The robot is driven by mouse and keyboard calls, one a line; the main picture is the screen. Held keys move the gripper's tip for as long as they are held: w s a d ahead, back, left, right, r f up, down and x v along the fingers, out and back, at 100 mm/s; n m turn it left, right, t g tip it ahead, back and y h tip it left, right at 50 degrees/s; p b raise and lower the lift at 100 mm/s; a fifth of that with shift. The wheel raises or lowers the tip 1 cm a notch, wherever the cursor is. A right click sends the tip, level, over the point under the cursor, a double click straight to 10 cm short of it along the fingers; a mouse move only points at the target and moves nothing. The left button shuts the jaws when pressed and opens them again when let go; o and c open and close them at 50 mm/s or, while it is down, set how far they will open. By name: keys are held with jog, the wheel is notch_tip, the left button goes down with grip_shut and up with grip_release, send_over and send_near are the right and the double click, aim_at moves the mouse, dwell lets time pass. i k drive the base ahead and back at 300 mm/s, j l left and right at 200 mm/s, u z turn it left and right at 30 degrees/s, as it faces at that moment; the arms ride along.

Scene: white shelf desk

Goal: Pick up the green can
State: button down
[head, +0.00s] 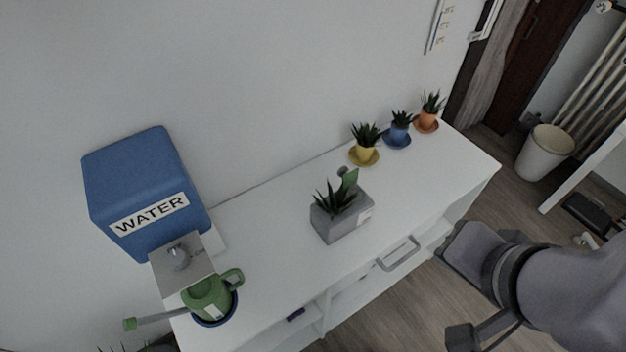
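The green can (206,297) is a watering can with a loop handle on its right and a long thin spout pointing left. It stands at the near left end of the white desk, in a dark blue dish (231,308) under the grey dispenser tap. My grey arm (560,285) comes in from the right edge, over the floor beyond the desk's front edge. I cannot make out the fingertips, nor whether my gripper holds anything.
A blue WATER box (147,190) is beside the can at the wall. A grey planter (341,222) sits mid-desk. Yellow (366,152), blue (398,133) and orange (428,120) pots line the back right. A white bin (545,153) stands on the floor. The desk front right is clear.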

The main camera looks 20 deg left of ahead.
aim_at(210, 299)
jog(key=k+u, duration=0.1)
jog(key=u, duration=2.15)
jog(key=j+z, duration=0.4)
jog(key=k+j+z, duration=0.1)
jog(key=z, duration=0.35)
jog(key=k+j+z, duration=0.1)
jog(key=j+z, duration=0.3)
jog(key=k+j+z, duration=0.15)
jog(key=z, duration=0.25)
